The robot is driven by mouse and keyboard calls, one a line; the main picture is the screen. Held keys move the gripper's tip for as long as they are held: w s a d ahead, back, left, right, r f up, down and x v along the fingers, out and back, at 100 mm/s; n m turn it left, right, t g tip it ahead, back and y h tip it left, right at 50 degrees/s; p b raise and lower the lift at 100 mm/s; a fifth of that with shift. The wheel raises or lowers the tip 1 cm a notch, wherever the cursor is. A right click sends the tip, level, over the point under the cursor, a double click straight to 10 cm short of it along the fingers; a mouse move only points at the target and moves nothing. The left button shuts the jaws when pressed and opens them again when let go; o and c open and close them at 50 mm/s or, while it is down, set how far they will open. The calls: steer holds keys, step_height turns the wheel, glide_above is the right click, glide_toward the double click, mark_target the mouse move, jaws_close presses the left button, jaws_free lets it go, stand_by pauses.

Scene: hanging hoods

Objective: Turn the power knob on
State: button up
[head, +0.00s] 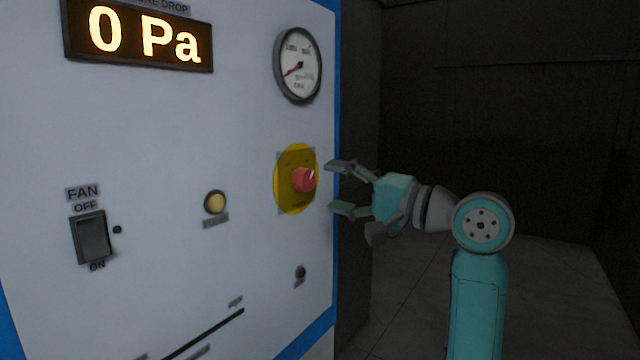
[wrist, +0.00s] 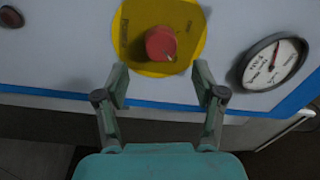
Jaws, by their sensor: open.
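A red power knob (head: 304,179) sits on a round yellow plate (head: 291,198) near the right side of the white panel. In the wrist view the red knob (wrist: 160,43) stands out from the yellow plate (wrist: 134,62), just beyond the fingertips. My gripper (head: 343,188) is open and empty, to the right of the knob and apart from it. In the wrist view its two fingers (wrist: 160,82) are spread, with the knob ahead of the gap between them. Lettering on the plate is too blurred to read.
The white panel (head: 150,150) also carries a lit "0 Pa" display (head: 140,35), a dial gauge (head: 298,65), a fan switch (head: 91,238), a yellow button (head: 215,202) and a small dark red button (head: 300,272). Dark open floor (head: 560,290) lies to the right.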

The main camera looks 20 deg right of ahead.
steer(key=v, duration=0.6)
steer(key=shift+s+d, duration=0.2)
steer(key=shift+s, duration=0.1)
